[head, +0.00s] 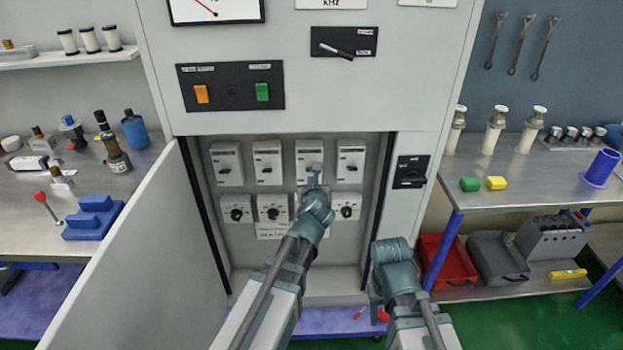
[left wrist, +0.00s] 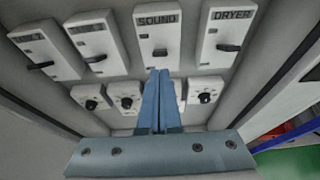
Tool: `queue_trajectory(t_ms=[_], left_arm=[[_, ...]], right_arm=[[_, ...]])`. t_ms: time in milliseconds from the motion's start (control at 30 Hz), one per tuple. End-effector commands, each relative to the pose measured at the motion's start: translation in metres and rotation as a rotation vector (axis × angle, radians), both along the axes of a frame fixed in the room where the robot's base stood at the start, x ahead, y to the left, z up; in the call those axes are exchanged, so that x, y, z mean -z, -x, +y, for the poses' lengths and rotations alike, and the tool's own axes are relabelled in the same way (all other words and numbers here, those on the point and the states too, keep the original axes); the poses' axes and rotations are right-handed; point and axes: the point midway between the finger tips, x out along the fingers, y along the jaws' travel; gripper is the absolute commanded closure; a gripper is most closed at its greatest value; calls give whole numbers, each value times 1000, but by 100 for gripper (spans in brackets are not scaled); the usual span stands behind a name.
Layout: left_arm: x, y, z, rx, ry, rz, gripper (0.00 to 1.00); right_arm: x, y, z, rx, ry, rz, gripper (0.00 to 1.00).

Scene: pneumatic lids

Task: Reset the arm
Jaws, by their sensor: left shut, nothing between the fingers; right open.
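An open cabinet holds a row of white switch boxes over a row of round-knob dials. In the left wrist view the upper boxes include one labelled SOUND (left wrist: 158,29) and one labelled DRYER (left wrist: 227,32), each with a dark lever. The DRYER box (head: 350,161) is at the right end in the head view. My left gripper (head: 315,170) is inside the cabinet, shut and empty, in front of the SOUND box (head: 309,153). In the left wrist view its fingers (left wrist: 160,76) end just below the SOUND lever; contact is unclear. My right gripper (head: 388,252) is low right of the cabinet opening, its fingers mostly hidden.
The cabinet door (head: 135,250) stands open at left. A black rotary switch (head: 411,171) is on the right frame. Orange (head: 202,94) and green (head: 262,92) buttons sit above. A left bench (head: 25,220) and a right bench (head: 545,175) hold loose items.

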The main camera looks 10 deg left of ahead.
Motion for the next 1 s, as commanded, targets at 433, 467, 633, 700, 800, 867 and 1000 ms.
queue_trajectory(t_ms=[433,467,633,700,800,867,1000], left_arm=[[-1,1,0,0,0,0,100],[-1,1,0,0,0,0,100],[7,9,-4,-58,116,11,100],[16,20,-8,-137,256,25,100],[35,43,-17,-308,518,53,100],[48,59,-24,-431,679,69,100],[75,101,-45,-749,1009,99,100]], right_arm=[[-1,0,0,0,0,0,50],[-1,0,0,0,0,0,50],[-3,0,0,0,0,0,50],[-5,0,0,0,0,0,50],[-8,0,0,0,0,0,50],[-10,0,0,0,0,0,50],[-14,0,0,0,0,0,50]])
